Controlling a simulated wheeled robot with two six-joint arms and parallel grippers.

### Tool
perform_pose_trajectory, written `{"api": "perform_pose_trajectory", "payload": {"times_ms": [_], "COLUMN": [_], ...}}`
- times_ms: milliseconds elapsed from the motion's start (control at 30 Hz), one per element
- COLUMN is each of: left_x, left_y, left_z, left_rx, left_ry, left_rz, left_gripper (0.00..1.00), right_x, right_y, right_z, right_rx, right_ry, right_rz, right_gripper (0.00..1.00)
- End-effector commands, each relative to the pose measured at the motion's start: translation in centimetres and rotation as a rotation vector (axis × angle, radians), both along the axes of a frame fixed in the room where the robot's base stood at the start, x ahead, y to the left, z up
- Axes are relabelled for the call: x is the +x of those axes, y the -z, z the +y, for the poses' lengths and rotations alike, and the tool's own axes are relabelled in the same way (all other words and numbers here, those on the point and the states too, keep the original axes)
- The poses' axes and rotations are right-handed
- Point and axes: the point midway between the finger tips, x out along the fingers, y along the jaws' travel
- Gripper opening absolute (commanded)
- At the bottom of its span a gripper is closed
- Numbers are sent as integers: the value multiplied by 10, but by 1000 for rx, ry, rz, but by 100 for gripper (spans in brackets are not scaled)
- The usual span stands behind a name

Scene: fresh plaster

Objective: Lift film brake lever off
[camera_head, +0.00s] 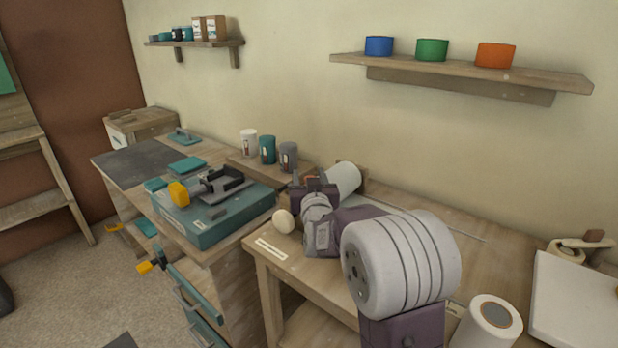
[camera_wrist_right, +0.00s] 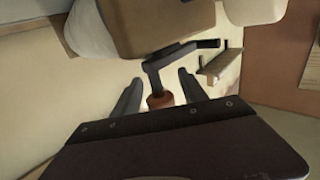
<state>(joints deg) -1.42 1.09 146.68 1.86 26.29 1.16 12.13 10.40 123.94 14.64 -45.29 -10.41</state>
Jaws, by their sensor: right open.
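The film brake lever (camera_wrist_right: 152,72) is a dark cranked bar with an orange-red knob (camera_wrist_right: 160,100). In the right wrist view it runs beneath a brown block (camera_wrist_right: 150,22), and its knob lies between my open fingers. I cannot tell whether they touch it. In the head view my right gripper (camera_head: 312,184) is at the near end of a pale film roll (camera_head: 344,177), with a little orange showing there; the rest of the lever is hidden by the gripper and wrist. The right wrist view also shows my right gripper (camera_wrist_right: 160,92). My left gripper is not in view.
A teal case (camera_head: 210,230) with a yellow-ended tool (camera_head: 180,193) stands left of the bench (camera_head: 480,235). Several tins, including a grey one (camera_head: 288,157), stand behind it. A white roll (camera_head: 488,322) stands at the bench's front right. A wall shelf (camera_head: 460,73) hangs above.

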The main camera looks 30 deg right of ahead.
Motion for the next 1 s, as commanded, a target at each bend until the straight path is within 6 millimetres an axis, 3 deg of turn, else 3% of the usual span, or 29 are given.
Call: {"api": "perform_pose_trajectory", "payload": {"times_ms": [67, 100, 267, 1000], "left_x": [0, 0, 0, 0], "left_y": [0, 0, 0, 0], "left_z": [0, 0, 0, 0], "left_rx": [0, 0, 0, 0], "left_ry": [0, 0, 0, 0], "left_rz": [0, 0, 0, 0], "left_gripper": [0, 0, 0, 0], "right_x": [0, 0, 0, -1], "right_y": [0, 0, 0, 0], "right_z": [0, 0, 0, 0], "right_rx": [0, 0, 0, 0], "right_ry": [0, 0, 0, 0], "right_rz": [0, 0, 0, 0], "right_gripper": [50, 45, 0, 0]}}
